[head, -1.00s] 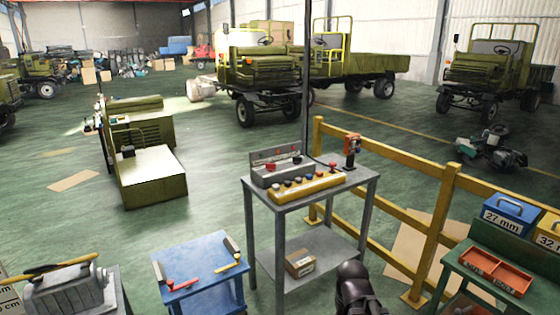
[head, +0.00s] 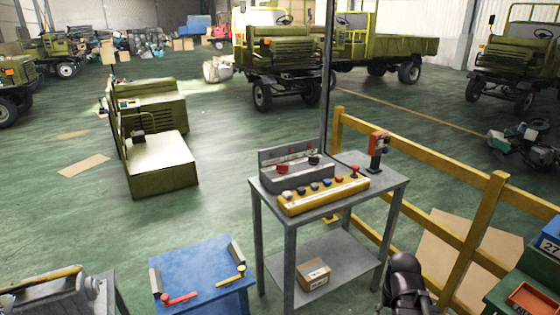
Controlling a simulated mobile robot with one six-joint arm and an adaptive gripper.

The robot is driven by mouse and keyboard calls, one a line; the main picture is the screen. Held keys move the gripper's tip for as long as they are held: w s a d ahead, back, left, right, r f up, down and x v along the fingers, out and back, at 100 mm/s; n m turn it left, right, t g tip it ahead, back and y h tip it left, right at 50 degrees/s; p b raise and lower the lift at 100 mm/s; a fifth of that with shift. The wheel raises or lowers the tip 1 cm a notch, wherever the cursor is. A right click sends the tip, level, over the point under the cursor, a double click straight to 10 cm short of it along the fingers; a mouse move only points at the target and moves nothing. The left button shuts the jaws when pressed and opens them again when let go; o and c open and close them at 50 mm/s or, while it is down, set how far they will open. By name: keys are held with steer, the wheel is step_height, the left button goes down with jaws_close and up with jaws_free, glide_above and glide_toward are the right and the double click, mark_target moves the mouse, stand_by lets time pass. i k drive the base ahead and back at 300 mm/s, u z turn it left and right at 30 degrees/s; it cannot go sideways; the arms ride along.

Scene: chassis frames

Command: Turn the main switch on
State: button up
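A grey control box (head: 283,182) with red and black knobs on it stands on the grey metal table (head: 388,190). In front of it lies a yellow control panel (head: 322,198) with a row of dark and red knobs. A red-topped switch unit on a dark stand (head: 377,148) is at the table's back right corner. I cannot tell which of these is the main switch or how it is set. The dark end of my arm, with my gripper (head: 405,280), is low in front of the table, apart from the controls. Its fingers cannot be made out.
A blue table (head: 205,275) with red and yellow levers stands left of the grey table. A yellow railing (head: 440,165) runs behind and to the right. A cardboard box (head: 312,273) sits on the lower shelf. Green floor is open at the left.

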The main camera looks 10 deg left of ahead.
mark_target(282, 169)
steer(key=u, duration=0.3)
steer(key=i, duration=0.95)
steer(key=u, duration=0.45)
